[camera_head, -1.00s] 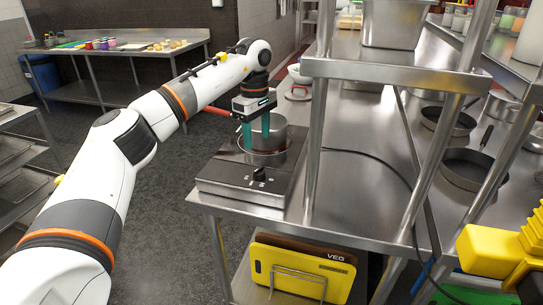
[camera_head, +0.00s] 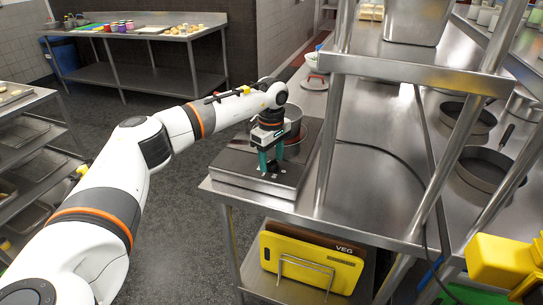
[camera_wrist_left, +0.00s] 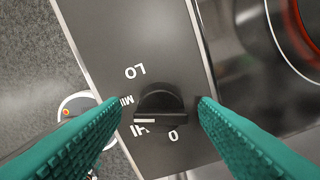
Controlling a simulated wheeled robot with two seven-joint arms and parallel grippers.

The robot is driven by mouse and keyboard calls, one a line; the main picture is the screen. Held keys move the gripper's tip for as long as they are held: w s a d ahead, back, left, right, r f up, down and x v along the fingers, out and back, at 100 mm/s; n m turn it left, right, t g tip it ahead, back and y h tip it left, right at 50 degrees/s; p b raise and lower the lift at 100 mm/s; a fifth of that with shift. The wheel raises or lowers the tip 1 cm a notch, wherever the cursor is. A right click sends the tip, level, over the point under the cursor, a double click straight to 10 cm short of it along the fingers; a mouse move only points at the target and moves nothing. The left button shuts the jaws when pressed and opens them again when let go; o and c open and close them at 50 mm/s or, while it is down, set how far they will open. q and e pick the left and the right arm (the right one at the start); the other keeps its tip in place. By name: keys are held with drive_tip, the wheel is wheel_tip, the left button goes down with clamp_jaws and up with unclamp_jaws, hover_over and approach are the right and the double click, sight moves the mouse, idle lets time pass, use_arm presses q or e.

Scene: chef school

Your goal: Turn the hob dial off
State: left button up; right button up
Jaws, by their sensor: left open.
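The hob (camera_head: 235,163) is a low steel unit with a black top on the counter's near corner. Its black dial (camera_wrist_left: 160,103) is on the front panel, with LO, HI and 0 printed around it. The dial's white mark is at its lower-left edge, near HI. My left gripper (camera_head: 271,171) points down over the panel, its teal fingers open on either side of the dial. In the wrist view the fingers (camera_wrist_left: 158,110) have visible gaps to the dial. In the head view the fingers partly hide the dial.
A pot (camera_head: 294,114) stands on the hob behind my gripper. A burner ring glows red (camera_wrist_left: 298,28) in the wrist view. A steel shelf post (camera_head: 332,130) rises right of the hob. Yellow boards (camera_head: 310,262) stand in a rack below. Pans (camera_head: 490,168) lie at right.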

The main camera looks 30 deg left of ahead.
use_arm(q)
drive_tip(key=shift+f, duration=0.1)
drive_tip(key=c, duration=1)
use_arm(e)
drive_tip(key=shift+s+a, duration=0.1)
drive_tip(key=shift+s, duration=0.2)
use_arm(q)
drive_tip(key=shift+n, duration=0.3)
drive_tip(key=n+p, duration=0.1)
drive_tip(key=n, duration=0.2)
drive_tip(key=shift+n, duration=0.4)
drive_tip(key=n+p, duration=0.1)
drive_tip(key=n, duration=0.5)
drive_tip(key=n+p, duration=0.1)
drive_tip(key=n, duration=0.4)
drive_tip(key=shift+n, duration=0.4)
drive_tip(key=n+p, duration=0.1)
drive_tip(key=n, duration=0.4)
drive_tip(key=shift+w+n, duration=0.1)
drive_tip(key=shift+n, duration=0.2)
use_arm(e)
wheel_tip(320, 180, up, 4)
drive_tip(key=shift+r, duration=0.25)
use_arm(q)
drive_tip(key=shift+p, duration=0.3)
